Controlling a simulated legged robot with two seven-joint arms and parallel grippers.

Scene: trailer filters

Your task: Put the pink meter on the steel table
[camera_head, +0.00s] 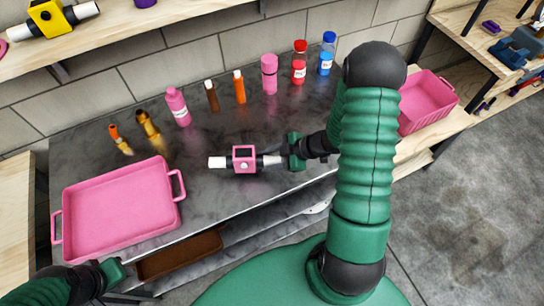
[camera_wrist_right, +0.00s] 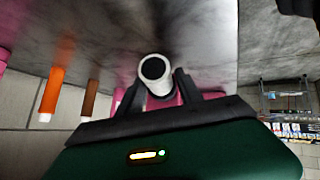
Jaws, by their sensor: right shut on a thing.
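The pink meter (camera_head: 244,158) has a pink square body with a dark display and pipe ends on both sides, white at the left. It is level with the middle of the steel table (camera_head: 205,195), on it or just above; I cannot tell which. My right gripper (camera_head: 285,161) is shut on the meter's right end. In the right wrist view, the meter's round white pipe end (camera_wrist_right: 154,72) shows between the fingers (camera_wrist_right: 158,85). My left gripper (camera_head: 112,272) is at the lower left, away from the meter; its fingers are not clear.
A pink tray (camera_head: 120,208) fills the table's left side. Several bottles, including a pink one (camera_head: 178,107) and a red one (camera_head: 299,62), stand along the back. A yellow meter (camera_head: 48,18) lies on the upper shelf. A pink bin (camera_head: 427,100) is at the right. Bare steel surrounds the meter.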

